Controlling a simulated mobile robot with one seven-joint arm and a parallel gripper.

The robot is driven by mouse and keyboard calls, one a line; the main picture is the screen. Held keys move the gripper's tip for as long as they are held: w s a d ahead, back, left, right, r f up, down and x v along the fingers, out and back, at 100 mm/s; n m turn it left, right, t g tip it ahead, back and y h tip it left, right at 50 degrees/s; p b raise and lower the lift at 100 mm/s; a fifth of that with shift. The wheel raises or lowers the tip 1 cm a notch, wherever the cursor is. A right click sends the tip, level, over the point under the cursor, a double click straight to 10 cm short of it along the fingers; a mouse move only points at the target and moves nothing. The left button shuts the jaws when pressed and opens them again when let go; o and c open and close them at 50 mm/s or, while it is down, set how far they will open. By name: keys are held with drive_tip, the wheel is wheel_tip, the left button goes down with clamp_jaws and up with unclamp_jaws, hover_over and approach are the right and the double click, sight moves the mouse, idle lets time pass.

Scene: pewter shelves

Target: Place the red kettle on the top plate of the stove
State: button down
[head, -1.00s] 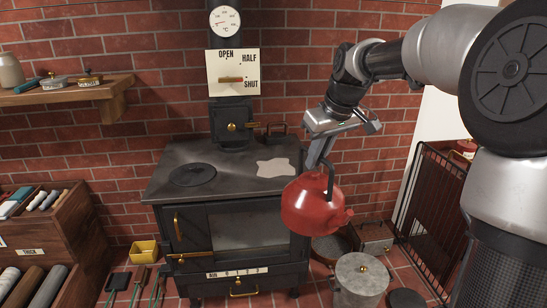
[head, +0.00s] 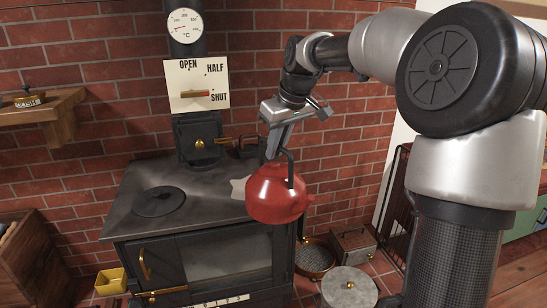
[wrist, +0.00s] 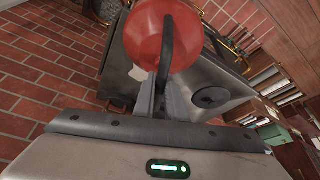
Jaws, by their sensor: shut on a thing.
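The red kettle (head: 272,196) hangs upright from its dark handle in my gripper (head: 279,146). In the head view it appears in front of the right front corner of the stove's top plate (head: 205,207); its exact height above the plate is hard to judge. In the wrist view the kettle (wrist: 163,38) fills the upper middle, with the handle between the fingers of my gripper (wrist: 165,98). The black stove top carries a round lid (head: 159,201) at left and a pale patch (head: 239,188) at right, partly hidden by the kettle.
A flue with a dial (head: 185,25) and a lettered plate (head: 196,84) rises behind the stove. A grey lidded pot (head: 349,287), a copper-coloured pan (head: 314,258) and a metal box (head: 353,244) stand on the floor at right. A yellow bin (head: 111,281) is at left. The middle of the stove top is clear.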

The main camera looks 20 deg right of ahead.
drive_tip(key=w+a+f+p, duration=0.1)
drive_tip(key=w+a+p, duration=0.1)
drive_tip(key=w, duration=0.5)
drive_tip(key=w+a+f+p, duration=0.1)
drive_tip(key=w+a+f, duration=0.1)
drive_tip(key=w, duration=0.4)
drive_tip(key=shift+w+a+p, duration=0.4)
drive_tip(key=shift+a, duration=0.3)
drive_tip(key=shift+f, duration=0.15)
drive_tip(key=c, duration=2.2)
unclamp_jaws()
drive_tip(key=shift+f, duration=0.25)
drive_tip(key=o, duration=0.4)
drive_tip(key=shift+s, duration=0.1)
drive_tip(key=v, duration=1.2)
drive_tip(key=shift+r, duration=0.2)
